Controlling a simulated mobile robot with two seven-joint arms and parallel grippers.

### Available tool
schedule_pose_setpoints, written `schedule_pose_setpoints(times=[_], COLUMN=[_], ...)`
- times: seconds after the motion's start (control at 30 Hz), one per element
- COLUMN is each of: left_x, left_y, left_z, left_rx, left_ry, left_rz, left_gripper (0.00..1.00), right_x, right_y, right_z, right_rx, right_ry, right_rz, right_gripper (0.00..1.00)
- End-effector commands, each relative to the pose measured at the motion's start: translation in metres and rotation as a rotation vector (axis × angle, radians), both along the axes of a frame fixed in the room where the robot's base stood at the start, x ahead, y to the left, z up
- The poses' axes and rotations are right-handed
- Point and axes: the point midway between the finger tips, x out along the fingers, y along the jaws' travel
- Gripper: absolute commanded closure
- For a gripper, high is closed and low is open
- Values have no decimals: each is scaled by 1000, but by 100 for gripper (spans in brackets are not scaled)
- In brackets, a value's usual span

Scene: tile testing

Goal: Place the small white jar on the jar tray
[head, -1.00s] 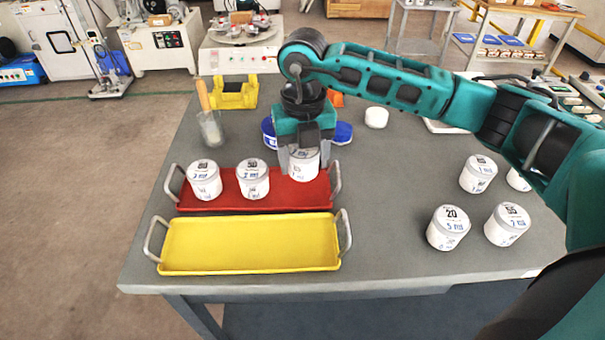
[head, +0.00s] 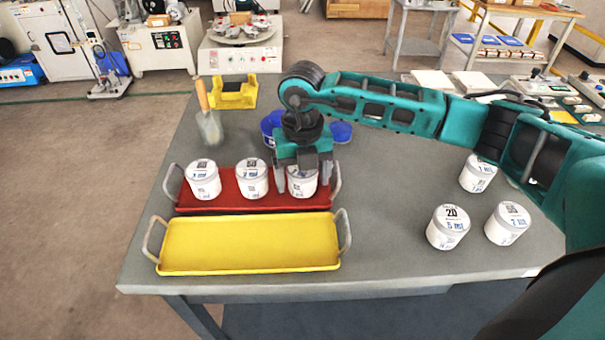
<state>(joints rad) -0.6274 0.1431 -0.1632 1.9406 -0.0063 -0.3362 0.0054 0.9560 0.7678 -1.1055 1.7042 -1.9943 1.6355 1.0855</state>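A small white jar (head: 301,184) with printed labels stands upright at the right end of the red tray (head: 270,205). My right gripper (head: 304,180) is over this jar, fingers pointing down on either side of it. The fingers look spread wider than the jar, so the gripper appears open around it. Two similar white jars, one at the left (head: 203,181) and one in the middle (head: 252,180), stand in the same tray. The upper part of the right jar is partly hidden by the gripper. My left gripper is not in view.
An empty yellow tray (head: 248,245) lies in front of the red one. White jars stand at the table's right (head: 447,228), (head: 507,224), (head: 477,174). A trowel-like tool (head: 209,122), a yellow holder (head: 234,94) and blue items (head: 271,127) are behind. The table middle is clear.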

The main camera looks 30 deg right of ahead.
Motion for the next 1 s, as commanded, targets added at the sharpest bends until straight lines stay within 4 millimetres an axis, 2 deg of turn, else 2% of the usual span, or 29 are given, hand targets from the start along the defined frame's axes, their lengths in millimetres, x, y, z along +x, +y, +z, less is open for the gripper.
schedule_pose_setpoints(times=[0.1,0.33,0.47,0.57,0.8,1.0], left_x=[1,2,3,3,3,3], left_y=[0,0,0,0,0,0], left_z=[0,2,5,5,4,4], left_rx=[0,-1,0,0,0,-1], left_ry=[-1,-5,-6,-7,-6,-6], left_rz=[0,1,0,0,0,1], left_gripper=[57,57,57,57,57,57], right_x=[0,0,1,1,1,1], right_y=[0,0,0,0,0,0], right_z=[0,1,10,27,80,112], right_rx=[0,-1,-1,-1,0,0], right_ry=[0,0,-2,-4,-6,-3], right_rz=[0,-1,0,0,0,0], right_gripper=[11,11,11,11,11,11])
